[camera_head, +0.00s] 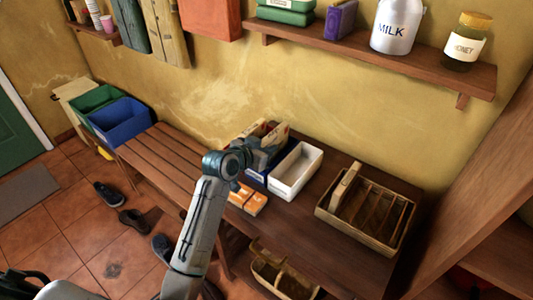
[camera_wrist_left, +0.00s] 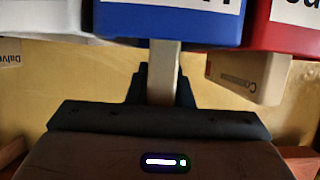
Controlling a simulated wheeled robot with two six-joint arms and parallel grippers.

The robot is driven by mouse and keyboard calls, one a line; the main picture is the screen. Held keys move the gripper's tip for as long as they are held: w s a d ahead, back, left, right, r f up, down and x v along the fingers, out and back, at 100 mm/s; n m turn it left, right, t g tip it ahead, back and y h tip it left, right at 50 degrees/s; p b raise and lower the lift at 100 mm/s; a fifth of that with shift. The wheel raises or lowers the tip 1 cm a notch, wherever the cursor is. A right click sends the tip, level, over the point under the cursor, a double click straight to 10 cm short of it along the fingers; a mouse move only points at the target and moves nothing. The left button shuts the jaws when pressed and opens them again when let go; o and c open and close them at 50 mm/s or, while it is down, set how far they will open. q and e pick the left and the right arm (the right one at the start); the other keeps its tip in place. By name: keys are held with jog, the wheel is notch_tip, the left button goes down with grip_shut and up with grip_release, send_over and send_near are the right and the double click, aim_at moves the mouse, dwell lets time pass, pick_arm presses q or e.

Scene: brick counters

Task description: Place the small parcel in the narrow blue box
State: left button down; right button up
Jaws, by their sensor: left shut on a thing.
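My left gripper (camera_head: 264,155) is over the row of boxes on the dark bench, partly hidden by its own wrist. In the left wrist view it is shut on a pale, narrow piece, apparently the small parcel (camera_wrist_left: 163,75) seen edge-on. The narrow blue box (camera_head: 256,178) stands left of a white open box (camera_head: 295,171), mostly hidden by my arm. The wrist view shows the blue box (camera_wrist_left: 168,18) large at the top centre, where the parcel's far end meets its edge. I cannot tell whether the parcel is inside it. My right gripper is not in view.
A red box (camera_wrist_left: 285,25) is beside the blue one in the wrist view, with a cardboard carton (camera_wrist_left: 248,75) near it. A divided wooden basket (camera_head: 363,245) stands to the right. A shelf (camera_head: 385,65) is above.

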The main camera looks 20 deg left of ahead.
pick_arm(q)
jog(key=shift+f, duration=1.35)
jog(key=c, duration=1.6)
grip_release()
jog(key=shift+o, duration=0.2)
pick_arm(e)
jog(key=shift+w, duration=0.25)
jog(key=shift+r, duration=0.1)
